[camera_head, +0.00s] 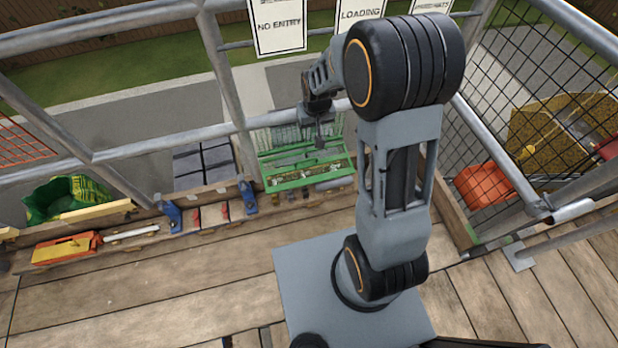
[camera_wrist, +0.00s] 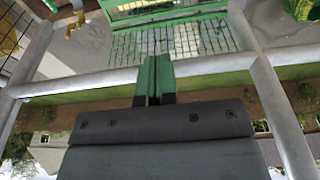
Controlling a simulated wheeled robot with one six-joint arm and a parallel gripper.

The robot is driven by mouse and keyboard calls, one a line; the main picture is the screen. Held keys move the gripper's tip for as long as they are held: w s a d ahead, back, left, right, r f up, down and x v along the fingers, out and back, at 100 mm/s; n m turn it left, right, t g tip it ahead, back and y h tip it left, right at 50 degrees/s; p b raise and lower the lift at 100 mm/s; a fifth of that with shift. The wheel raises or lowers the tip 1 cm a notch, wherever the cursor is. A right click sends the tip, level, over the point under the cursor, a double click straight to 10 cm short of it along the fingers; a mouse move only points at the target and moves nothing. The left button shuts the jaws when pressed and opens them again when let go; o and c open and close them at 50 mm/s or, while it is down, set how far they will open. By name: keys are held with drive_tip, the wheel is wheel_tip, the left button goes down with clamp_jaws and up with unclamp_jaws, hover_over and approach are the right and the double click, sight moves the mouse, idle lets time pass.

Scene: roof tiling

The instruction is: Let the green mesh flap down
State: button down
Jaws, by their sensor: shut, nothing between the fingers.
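The green mesh flap (camera_head: 275,137) stands raised behind a green-framed tray (camera_head: 268,186) at the guard rail. In the wrist view the mesh (camera_wrist: 205,38) shows as a grid beyond the rail, with a green bar above it. My gripper (camera_head: 320,143) hangs over the tray, in front of the mesh. In the wrist view its two narrow green fingers (camera_wrist: 154,60) are together with nothing between them. They overlap the mesh in the picture; I cannot tell whether they touch it. My arm hides part of the area to the right of the tray.
Metal rails (camera_head: 150,150) run behind the tray. An orange container (camera_head: 484,186) is beyond the black mesh at right. The plank deck (camera_head: 150,290) in front is mostly clear.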

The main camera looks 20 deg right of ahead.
sight(309, 172)
drive_tip(key=shift+g, duration=0.4)
drive_tip(key=w+f+b, duration=0.1)
drive_tip(key=f+b, duration=0.1)
drive_tip(key=f, duration=0.8)
drive_tip(key=w+f+b, duration=0.2)
drive_tip(key=f, duration=0.9)
drive_tip(key=w+f+b, duration=0.1)
drive_tip(key=f+b, duration=0.1)
drive_tip(key=f, duration=0.8)
drive_tip(key=shift+w+f+b, duration=0.35)
drive_tip(key=shift+f, duration=0.05)
